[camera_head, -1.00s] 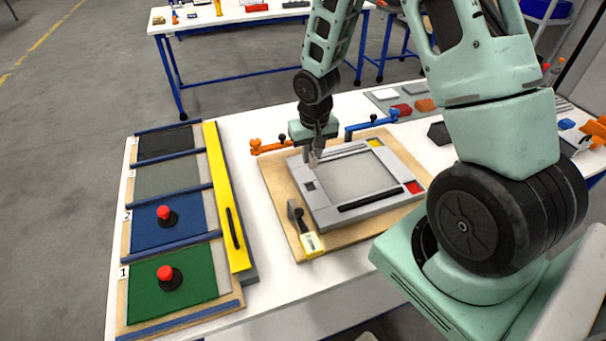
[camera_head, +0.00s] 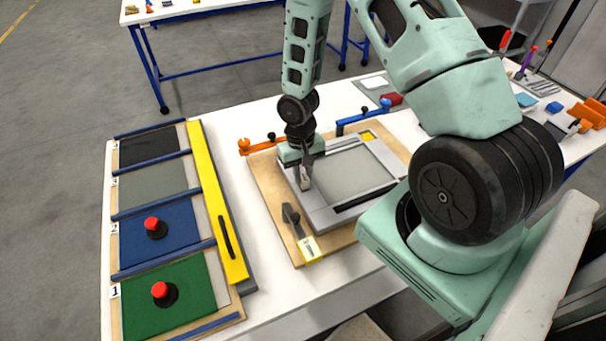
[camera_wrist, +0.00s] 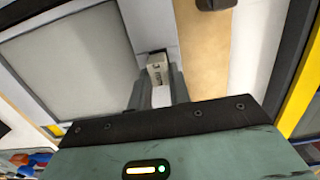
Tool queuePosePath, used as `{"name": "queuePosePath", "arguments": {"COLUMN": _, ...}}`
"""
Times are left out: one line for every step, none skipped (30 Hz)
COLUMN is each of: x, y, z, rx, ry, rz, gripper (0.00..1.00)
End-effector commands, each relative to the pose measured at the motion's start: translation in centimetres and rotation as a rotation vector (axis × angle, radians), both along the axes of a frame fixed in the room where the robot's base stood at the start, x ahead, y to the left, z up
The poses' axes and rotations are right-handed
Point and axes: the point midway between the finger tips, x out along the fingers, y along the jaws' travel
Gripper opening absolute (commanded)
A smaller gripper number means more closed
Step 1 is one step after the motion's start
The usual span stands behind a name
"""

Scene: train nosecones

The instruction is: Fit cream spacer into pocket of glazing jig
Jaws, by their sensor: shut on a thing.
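The glazing jig (camera_head: 322,214) is a grey square frame around a pale grey panel, lying on a wooden board. In the wrist view the jig's frame (camera_wrist: 150,22) runs beside the panel. My gripper (camera_head: 306,184) points down over the left side of the frame. In the wrist view my gripper (camera_wrist: 158,80) is shut on a small pale block, the cream spacer (camera_wrist: 157,68). The spacer's far end is close to a dark opening in the frame, the pocket (camera_wrist: 155,52). The spacer and fingers hide most of the pocket, so I cannot tell whether the spacer is inside it.
A dark-handled clamp with a yellow tag (camera_head: 308,248) stands at the board's front left. Orange (camera_head: 262,146) and blue (camera_head: 362,122) clamps sit along the back. A yellow bar (camera_head: 217,205) and coloured panels with red knobs lie left. White table shows between.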

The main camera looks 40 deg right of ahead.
Motion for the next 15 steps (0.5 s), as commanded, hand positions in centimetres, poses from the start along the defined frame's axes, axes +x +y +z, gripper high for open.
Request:
{"name": "queuePosePath", "arguments": {"x": -0.1, "y": 0.0, "z": -0.5, "rx": 0.0, "ry": 0.003, "rz": 0.002, "gripper": 0.0}}
{"name": "queuePosePath", "arguments": {"x": -0.1, "y": 0.0, "z": -0.7, "rx": 0.0, "ry": 0.002, "rz": 0.001, "gripper": 0.0}}
{"name": "queuePosePath", "arguments": {"x": -0.1, "y": 0.0, "z": -1.0, "rx": -0.001, "ry": 0.001, "rz": 0.001, "gripper": 0.0}}
{"name": "queuePosePath", "arguments": {"x": -0.1, "y": 0.0, "z": -1.2, "rx": -0.001, "ry": 0.001, "rz": 0.0, "gripper": 0.0}}
{"name": "queuePosePath", "arguments": {"x": -0.1, "y": 0.0, "z": -1.3, "rx": -0.001, "ry": 0.001, "rz": 0.0, "gripper": 0.0}}
{"name": "queuePosePath", "arguments": {"x": 0.0, "y": 0.0, "z": -1.3, "rx": -0.001, "ry": 0.0, "rz": 0.0, "gripper": 0.0}}
{"name": "queuePosePath", "arguments": {"x": 0.0, "y": 0.0, "z": -1.4, "rx": -0.001, "ry": 0.0, "rz": 0.0, "gripper": 0.0}}
{"name": "queuePosePath", "arguments": {"x": 0.0, "y": 0.0, "z": -1.4, "rx": -0.001, "ry": 0.0, "rz": 0.0, "gripper": 0.0}}
{"name": "queuePosePath", "arguments": {"x": 0.0, "y": 0.0, "z": -1.4, "rx": -0.001, "ry": -0.001, "rz": 0.0, "gripper": 0.0}}
{"name": "queuePosePath", "arguments": {"x": 0.0, "y": 0.0, "z": -1.3, "rx": -0.001, "ry": -0.001, "rz": 0.0, "gripper": 0.0}}
{"name": "queuePosePath", "arguments": {"x": 0.0, "y": 0.0, "z": -1.3, "rx": -0.001, "ry": -0.001, "rz": 0.0, "gripper": 0.0}}
{"name": "queuePosePath", "arguments": {"x": 0.0, "y": 0.0, "z": -1.4, "rx": -0.001, "ry": -0.001, "rz": 0.0, "gripper": 0.0}}
{"name": "queuePosePath", "arguments": {"x": 0.0, "y": 0.0, "z": -1.4, "rx": -0.001, "ry": -0.001, "rz": 0.0, "gripper": 0.0}}
{"name": "queuePosePath", "arguments": {"x": 0.0, "y": 0.0, "z": -1.5, "rx": -0.001, "ry": 0.0, "rz": 0.0, "gripper": 0.0}}
{"name": "queuePosePath", "arguments": {"x": 0.0, "y": 0.0, "z": -1.7, "rx": -0.001, "ry": 0.0, "rz": 0.0, "gripper": 0.0}}
